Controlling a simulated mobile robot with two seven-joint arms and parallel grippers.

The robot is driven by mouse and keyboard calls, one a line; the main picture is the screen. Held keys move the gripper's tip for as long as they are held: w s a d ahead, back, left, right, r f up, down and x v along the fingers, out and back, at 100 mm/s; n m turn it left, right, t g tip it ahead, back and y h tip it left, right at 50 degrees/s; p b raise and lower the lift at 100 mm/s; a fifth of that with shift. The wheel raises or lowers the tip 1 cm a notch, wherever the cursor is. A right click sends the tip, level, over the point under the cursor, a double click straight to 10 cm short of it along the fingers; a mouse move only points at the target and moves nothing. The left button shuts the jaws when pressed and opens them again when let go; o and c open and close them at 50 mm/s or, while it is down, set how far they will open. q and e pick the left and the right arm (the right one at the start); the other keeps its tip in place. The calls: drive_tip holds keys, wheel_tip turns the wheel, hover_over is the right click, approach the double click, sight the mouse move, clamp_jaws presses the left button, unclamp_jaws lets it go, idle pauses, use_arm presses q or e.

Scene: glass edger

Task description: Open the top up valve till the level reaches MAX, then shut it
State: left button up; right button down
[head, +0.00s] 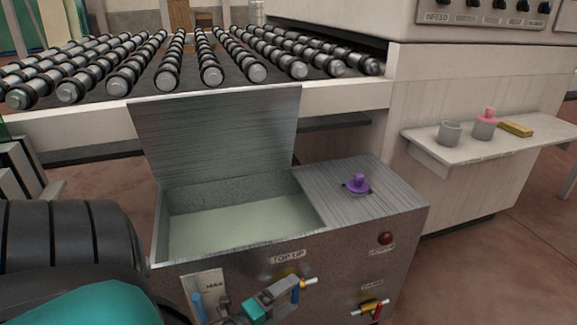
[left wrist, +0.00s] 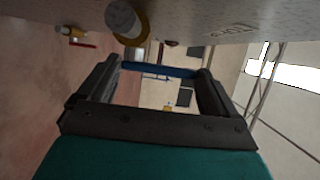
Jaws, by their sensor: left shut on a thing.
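The top up valve (head: 290,274) is a yellow fitting with a pale spout on the front of a metal tank (head: 335,255), below the TOP UP label (head: 288,256). Its blue lever (head: 296,294) points roughly downward. My left gripper (head: 287,291) is at the lever; in the left wrist view the blue lever (left wrist: 172,72) lies between the fingers, which are shut on it. A MAX plate (head: 212,286) is at the front left, beside an upright blue part (head: 197,305). My arm hides its lower part, so I cannot read the level. Pale liquid (head: 240,225) stands in the tank. My right gripper is out of view.
The tank's lid (head: 215,135) stands open. A purple knob (head: 357,184) is on its top, and a red lamp (head: 385,238) and a second, red-handled valve (head: 373,307) are on its front. Rollers (head: 210,70) lie behind.

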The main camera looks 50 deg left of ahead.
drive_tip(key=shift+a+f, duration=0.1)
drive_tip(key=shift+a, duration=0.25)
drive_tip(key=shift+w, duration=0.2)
use_arm(q)
drive_tip(key=o, duration=1.2)
drive_tip(key=s+p, duration=0.1)
drive_tip(key=s, duration=1.2)
drive_tip(key=shift+f+p, duration=0.1)
drive_tip(key=shift+p, duration=0.2)
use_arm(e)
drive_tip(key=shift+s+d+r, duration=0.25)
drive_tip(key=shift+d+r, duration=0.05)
use_arm(q)
drive_tip(key=shift+w, duration=0.1)
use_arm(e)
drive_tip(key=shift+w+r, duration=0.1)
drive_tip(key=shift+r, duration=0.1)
